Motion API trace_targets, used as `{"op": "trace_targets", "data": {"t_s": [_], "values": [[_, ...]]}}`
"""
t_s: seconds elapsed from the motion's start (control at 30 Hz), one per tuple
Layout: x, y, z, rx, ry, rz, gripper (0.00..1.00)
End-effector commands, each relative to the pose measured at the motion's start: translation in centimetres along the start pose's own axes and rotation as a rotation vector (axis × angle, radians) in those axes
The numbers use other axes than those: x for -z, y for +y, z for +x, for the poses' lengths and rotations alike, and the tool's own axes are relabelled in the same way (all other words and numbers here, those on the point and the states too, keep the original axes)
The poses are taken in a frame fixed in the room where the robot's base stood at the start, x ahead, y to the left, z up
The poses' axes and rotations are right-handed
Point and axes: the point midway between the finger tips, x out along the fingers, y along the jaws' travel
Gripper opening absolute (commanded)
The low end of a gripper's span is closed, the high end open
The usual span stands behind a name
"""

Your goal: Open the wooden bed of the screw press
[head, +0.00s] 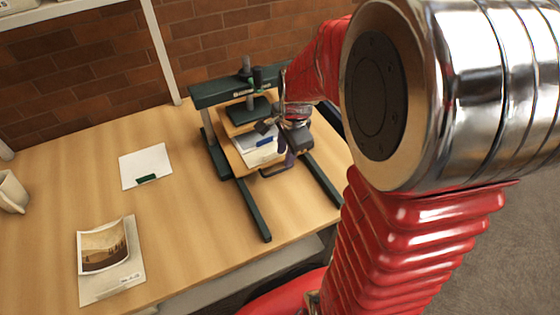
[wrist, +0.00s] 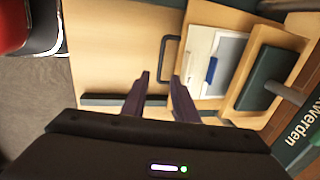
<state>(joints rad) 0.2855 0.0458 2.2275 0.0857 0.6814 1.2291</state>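The dark green screw press (head: 205,97) stands at the back of the table. Its wooden bed (head: 238,158) shows in front of the platen (head: 244,112), with papers and a blue clip lying on it. A dark bracket handle (head: 277,171) is at the bed's front edge. In the wrist view the handle (wrist: 163,60) lies just beyond my fingertips. My gripper (wrist: 159,76) is open, its two dark purple fingers apart, with the handle's lower end between them in the picture. I cannot tell whether they touch it. My arm hides part of the press in the head view.
Two dark green rails (head: 252,208) run forward from the press along the table (head: 190,215). A white sheet with a green clip (head: 146,165) and a photo on a card (head: 104,247) lie to the left. A white cup (head: 12,192) stands at the far left.

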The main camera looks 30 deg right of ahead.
Motion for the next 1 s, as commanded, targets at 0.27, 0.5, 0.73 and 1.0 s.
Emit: {"op": "trace_targets", "data": {"t_s": [0.27, 0.5, 0.73, 1.0], "values": [[0.0, 0.1, 3.8, -0.003, -0.001, -0.001, 0.27], [0.0, 0.0, 6.4, -0.002, -0.001, 0.000, 0.27], [0.0, 0.0, 7.2, 0.001, 0.000, 0.000, 0.27], [0.0, 0.0, 7.2, 0.001, 0.000, -0.001, 0.24]]}}
